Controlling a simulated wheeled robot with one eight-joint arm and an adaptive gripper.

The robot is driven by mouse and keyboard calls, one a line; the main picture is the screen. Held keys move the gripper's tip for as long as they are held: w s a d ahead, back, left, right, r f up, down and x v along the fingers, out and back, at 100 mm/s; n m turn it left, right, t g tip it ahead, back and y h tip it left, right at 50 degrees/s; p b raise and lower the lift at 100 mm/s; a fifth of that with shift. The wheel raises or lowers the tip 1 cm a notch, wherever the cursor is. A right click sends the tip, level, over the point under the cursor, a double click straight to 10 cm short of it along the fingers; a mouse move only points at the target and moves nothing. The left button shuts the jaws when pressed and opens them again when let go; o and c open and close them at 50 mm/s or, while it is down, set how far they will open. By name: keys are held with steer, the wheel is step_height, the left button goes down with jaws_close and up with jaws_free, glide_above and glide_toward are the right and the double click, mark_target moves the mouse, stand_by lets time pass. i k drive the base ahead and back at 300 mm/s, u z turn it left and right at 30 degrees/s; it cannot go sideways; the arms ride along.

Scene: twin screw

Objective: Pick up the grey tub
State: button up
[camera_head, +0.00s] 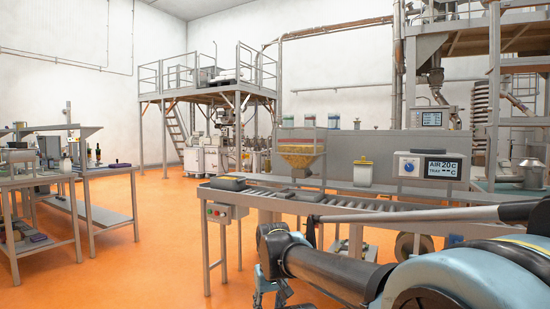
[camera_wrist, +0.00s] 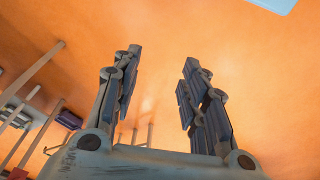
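My gripper (camera_wrist: 163,75) is open and empty in the wrist view, its two dark fingers spread apart over orange floor. In the head view part of my gripper (camera_head: 278,292) shows at the bottom edge, in front of and below the conveyor. I cannot single out a grey tub for certain. A low dark grey container-like thing (camera_head: 228,184) sits on the left end of the roller conveyor (camera_head: 285,203). Another flat dark thing (camera_head: 346,198) lies further right on the rollers. Nothing is near the fingertips.
A white tub with a yellowish lid (camera_head: 363,174) and a hopper of orange-yellow material (camera_head: 302,158) stand behind the rollers. A control box (camera_head: 218,212) hangs at the conveyor's left end. Workbenches (camera_head: 100,169) stand at the left. Orange floor between them is clear.

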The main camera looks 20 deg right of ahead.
mark_target(229, 183)
steer(key=u, duration=0.35)
steer(key=i, duration=2.2)
steer(key=z, duration=0.35)
steer(key=i, duration=0.45)
steer(key=z, duration=0.3)
